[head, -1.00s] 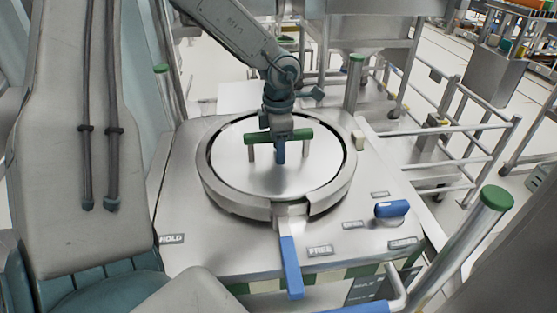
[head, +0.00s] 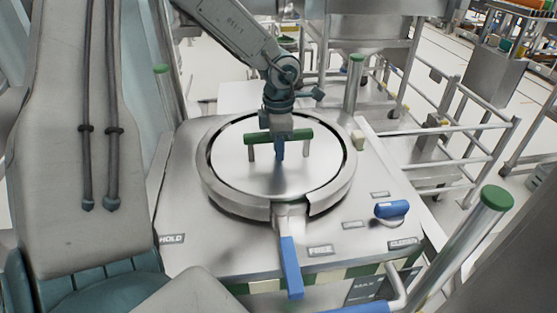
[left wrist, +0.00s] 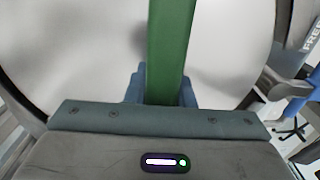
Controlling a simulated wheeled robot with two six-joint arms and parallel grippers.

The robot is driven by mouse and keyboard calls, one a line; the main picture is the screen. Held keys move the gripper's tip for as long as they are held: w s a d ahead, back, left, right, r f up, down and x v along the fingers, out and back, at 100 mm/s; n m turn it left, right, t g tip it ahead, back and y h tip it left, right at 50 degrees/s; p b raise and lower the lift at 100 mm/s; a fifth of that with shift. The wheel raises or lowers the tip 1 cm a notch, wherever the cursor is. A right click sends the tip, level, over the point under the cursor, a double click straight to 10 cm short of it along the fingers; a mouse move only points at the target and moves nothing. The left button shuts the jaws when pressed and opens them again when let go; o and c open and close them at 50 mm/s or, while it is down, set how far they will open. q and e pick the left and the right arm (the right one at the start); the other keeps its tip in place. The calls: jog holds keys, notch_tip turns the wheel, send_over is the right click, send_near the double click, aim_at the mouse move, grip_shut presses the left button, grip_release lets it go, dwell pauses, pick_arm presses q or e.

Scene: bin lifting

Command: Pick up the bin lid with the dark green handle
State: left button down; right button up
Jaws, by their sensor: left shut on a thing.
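The round metal bin lid (head: 240,175) lies inside the raised ring (head: 240,206) on top of the bin. Its dark green handle (head: 298,135) is a bar on two short posts above the lid. My left gripper (head: 279,150) comes down from above and is shut on the handle at its middle. In the left wrist view the green handle (left wrist: 172,45) runs between the two blue-grey fingers (left wrist: 163,88). The lid looks level, and I cannot tell whether it is clear of its seat. My right gripper does not show.
A blue lever (head: 290,268) sticks out at the front of the ring. A blue knob (head: 391,209) sits on the right of the bin top, near the labels. A green-capped post (head: 495,200) and metal rails (head: 450,145) stand to the right.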

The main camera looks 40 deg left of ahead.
pick_arm(q)
jog(key=shift+r, duration=0.1)
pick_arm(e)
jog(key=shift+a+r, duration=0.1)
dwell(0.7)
pick_arm(q)
jog(key=shift+w+a+r+p, duration=0.15)
jog(key=shift+r+p, duration=0.25)
jog(key=shift+p, duration=0.45)
notch_tip(320, 180, up, 8)
jog(key=shift+b, duration=1.25)
jog(key=shift+r, duration=0.8)
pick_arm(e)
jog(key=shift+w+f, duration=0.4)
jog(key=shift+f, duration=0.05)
pick_arm(q)
jog(key=shift+r, duration=0.15)
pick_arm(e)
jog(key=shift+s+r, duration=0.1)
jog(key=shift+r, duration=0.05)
pick_arm(q)
notch_tip(320, 180, up, 8)
jog(key=p, duration=0.6)
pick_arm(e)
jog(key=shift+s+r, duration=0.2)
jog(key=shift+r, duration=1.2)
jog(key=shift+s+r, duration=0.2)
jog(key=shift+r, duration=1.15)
